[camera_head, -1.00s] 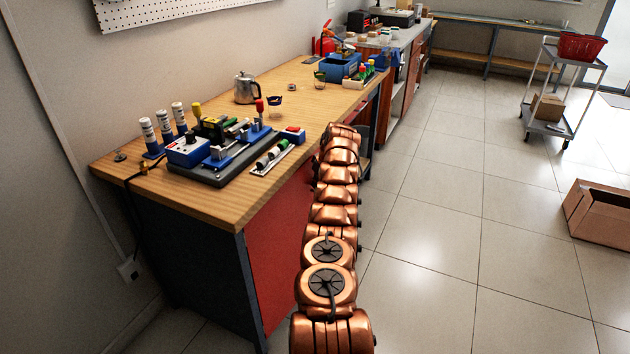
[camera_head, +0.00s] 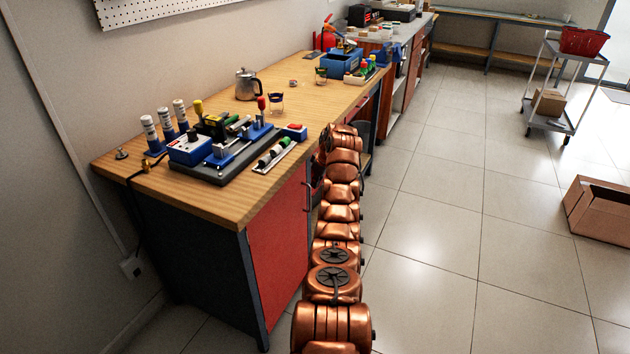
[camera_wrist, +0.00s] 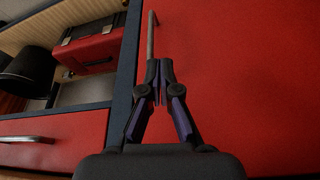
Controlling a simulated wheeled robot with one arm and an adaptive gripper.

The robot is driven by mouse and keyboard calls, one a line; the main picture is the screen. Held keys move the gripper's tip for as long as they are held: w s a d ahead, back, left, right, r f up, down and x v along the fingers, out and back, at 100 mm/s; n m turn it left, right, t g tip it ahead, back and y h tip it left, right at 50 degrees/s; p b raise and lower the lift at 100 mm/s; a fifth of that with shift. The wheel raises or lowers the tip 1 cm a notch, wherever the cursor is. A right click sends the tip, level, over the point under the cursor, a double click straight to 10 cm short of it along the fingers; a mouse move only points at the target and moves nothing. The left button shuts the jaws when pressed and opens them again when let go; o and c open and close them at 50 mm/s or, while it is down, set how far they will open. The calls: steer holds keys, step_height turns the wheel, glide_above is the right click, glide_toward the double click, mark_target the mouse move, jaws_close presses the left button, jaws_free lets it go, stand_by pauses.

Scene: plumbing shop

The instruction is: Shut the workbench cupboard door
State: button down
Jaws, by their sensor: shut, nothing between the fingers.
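The workbench (camera_head: 160,192) has a red cupboard door (camera_head: 275,262) at its near front end, left of my arm. The door looks flush with the dark frame, with no clear gap; its far lower part is hidden by my arm. Its handle (camera_head: 308,197) shows beside my arm. In the wrist view the red door (camera_wrist: 245,70) fills the right side, and its grey bar handle (camera_wrist: 151,38) stands upright along the left edge. My gripper (camera_wrist: 158,68) is shut and empty, its tips by the lower end of the handle; contact is unclear. My arm hides the gripper in the head view.
Left of the door in the wrist view are an open shelf with a red toolbox (camera_wrist: 88,48) and a black bucket (camera_wrist: 28,72), and a red drawer (camera_wrist: 70,138). Tools cover the bench top. A cardboard box (camera_head: 598,208) and a trolley (camera_head: 545,122) stand right; floor between is clear.

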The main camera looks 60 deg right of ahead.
steer(key=s+d+r+b, duration=0.2)
steer(key=s+r, duration=0.4)
steer(key=r, duration=0.3)
steer(key=shift+s+d+r+b, duration=0.15)
steer(key=shift+s+d+b, duration=0.25)
steer(key=shift+b, duration=0.25)
steer(key=shift+a, duration=0.1)
